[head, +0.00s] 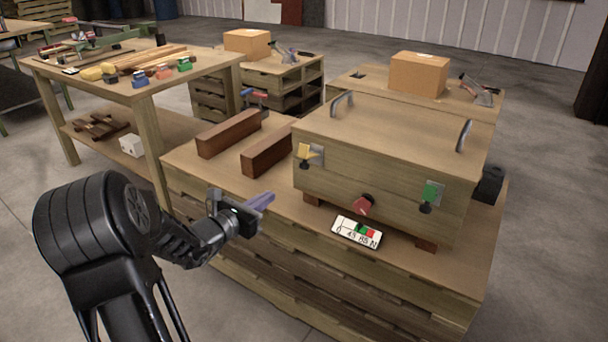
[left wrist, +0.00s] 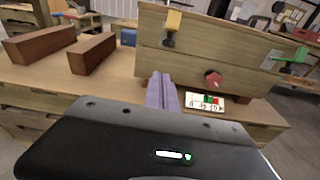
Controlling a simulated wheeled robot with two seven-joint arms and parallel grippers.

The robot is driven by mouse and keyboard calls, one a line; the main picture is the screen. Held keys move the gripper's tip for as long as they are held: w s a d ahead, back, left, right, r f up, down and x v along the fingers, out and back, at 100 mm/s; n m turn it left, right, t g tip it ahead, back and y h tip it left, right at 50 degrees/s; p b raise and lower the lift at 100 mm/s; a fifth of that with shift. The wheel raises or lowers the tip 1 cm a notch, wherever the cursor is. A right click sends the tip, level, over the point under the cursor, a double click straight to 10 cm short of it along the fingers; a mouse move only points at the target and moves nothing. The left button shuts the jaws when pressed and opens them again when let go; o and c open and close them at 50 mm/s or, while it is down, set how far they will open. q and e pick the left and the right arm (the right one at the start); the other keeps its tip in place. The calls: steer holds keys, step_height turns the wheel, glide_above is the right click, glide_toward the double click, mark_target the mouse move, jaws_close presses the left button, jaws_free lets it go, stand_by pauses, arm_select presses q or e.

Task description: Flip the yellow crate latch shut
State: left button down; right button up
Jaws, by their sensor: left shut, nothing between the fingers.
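The wooden crate (head: 350,187) stands on a pallet-like bench, its lid down. The yellow latch (head: 304,152) is at the upper left of its front face, on a grey plate with a black knob below; it also shows in the left wrist view (left wrist: 174,22). A green latch (head: 431,192) is at the right of the same face; in the left wrist view its green part (left wrist: 290,57) sticks outward. My left gripper (head: 268,199) is shut and empty, in front of and below the yellow latch, apart from the crate. Its purple fingers (left wrist: 160,90) are together. My right gripper is not in view.
A red knob (head: 363,204) and a white label card (head: 357,231) are at the crate's lower front. Two brown wooden blocks (head: 229,133) lie left of the crate. A workbench with tools (head: 140,80) stands at the far left. The bench top before the crate is mostly clear.

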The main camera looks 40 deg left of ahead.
arm_select(q)
steer(key=shift+w+a+r+n+t, duration=0.15)
steer(key=shift+r+n+t, duration=0.15)
steer(key=shift+r, duration=0.2)
steer(key=b, duration=0.1)
glide_toward(309, 156)
steer(key=w+a+f, duration=0.2)
steer(key=w, duration=0.3)
steer(key=shift+s+a, duration=0.2)
steer(key=shift+a, duration=0.05)
